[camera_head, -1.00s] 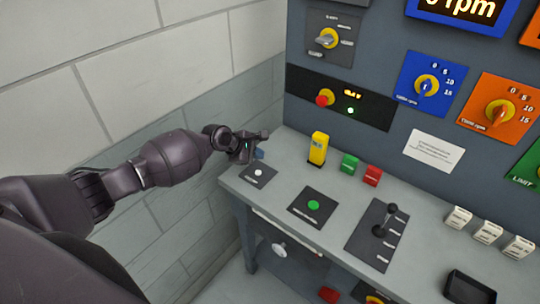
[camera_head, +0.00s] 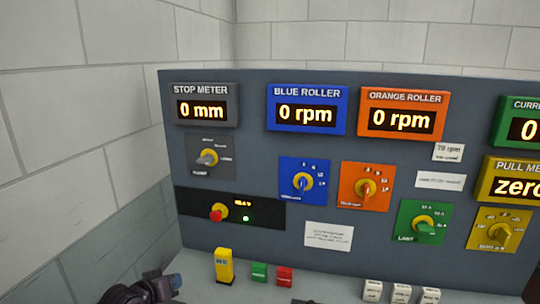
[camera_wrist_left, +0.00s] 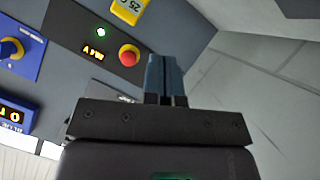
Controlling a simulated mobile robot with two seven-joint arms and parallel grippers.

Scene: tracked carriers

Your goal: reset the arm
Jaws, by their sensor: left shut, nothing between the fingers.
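My left gripper (camera_head: 174,281) shows at the bottom left of the head view, low in front of the panel and left of the yellow block (camera_head: 224,267). In the left wrist view its blue-grey fingers (camera_wrist_left: 164,80) are together with nothing between them. Most of my left arm is below the head view's edge. My right gripper is in neither current view.
The upright control panel (camera_head: 260,160) carries meters, knobs and a red button (camera_head: 217,214), which also shows in the wrist view (camera_wrist_left: 129,55). Green (camera_head: 259,272) and red (camera_head: 284,276) blocks and white switches (camera_head: 401,293) stand on the desk. A wall is at left.

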